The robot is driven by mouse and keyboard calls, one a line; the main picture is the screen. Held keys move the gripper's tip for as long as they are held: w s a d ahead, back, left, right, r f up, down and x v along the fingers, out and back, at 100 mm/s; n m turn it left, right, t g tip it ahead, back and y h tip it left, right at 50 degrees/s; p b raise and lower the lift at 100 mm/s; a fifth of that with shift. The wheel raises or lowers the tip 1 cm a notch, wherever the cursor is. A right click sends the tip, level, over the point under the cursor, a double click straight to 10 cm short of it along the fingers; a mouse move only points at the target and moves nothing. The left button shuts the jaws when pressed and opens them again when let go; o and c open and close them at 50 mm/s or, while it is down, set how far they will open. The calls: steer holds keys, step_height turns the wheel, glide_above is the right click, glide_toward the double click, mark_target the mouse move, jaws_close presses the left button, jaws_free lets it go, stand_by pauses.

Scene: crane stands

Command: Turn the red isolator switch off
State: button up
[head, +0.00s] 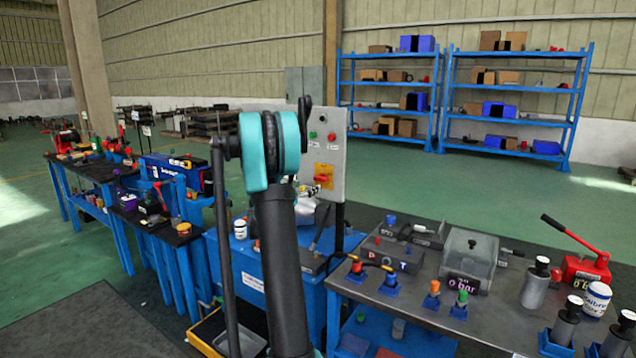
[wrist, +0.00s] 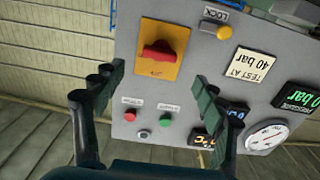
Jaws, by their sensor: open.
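The red isolator switch (wrist: 160,52) sits on a yellow plate (wrist: 176,36) on a grey control panel (wrist: 115,150). Its handle lies roughly crosswise to the plate's length in the wrist view, which shows the panel's lettering upside down. In the head view the red switch (head: 322,179) is on the lower part of the upright panel (head: 328,130). My gripper (wrist: 158,82) is open and empty, its two dark fingers spread in front of the panel with the switch between and beyond their tips. No contact shows. In the head view my arm hides most of the gripper.
The panel also carries a yellow lock knob (wrist: 217,30), red (wrist: 130,115) and green (wrist: 164,107) buttons, and a round gauge (wrist: 266,136). A crowded bench (head: 480,310) stands at right and more blue benches (head: 165,230) at left.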

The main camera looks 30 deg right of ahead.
mark_target(319, 180)
steer(key=x, duration=0.9)
steer(key=shift+c, duration=0.2)
steer(key=c, duration=1.1)
